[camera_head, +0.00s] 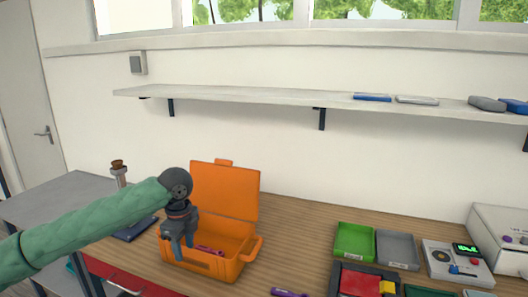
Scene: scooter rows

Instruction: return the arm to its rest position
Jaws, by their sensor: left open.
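My left arm comes in from the left in a green sleeve. My left gripper (182,246) points down over the left part of an open orange case (222,264) on the wooden table. The gripper is open, and its fingers hide part of the case's inside. The case's lid (224,190) stands raised at the back. A small magenta item (209,250) lies inside the case, to the right of the fingers. My right gripper does not show.
A purple-handled item (288,293) lies at the table's front edge. Green (354,241) and grey (397,249) trays and a control box (457,263) stand at the right. A wall shelf (280,99) runs above. Bare table (300,225) lies right of the case.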

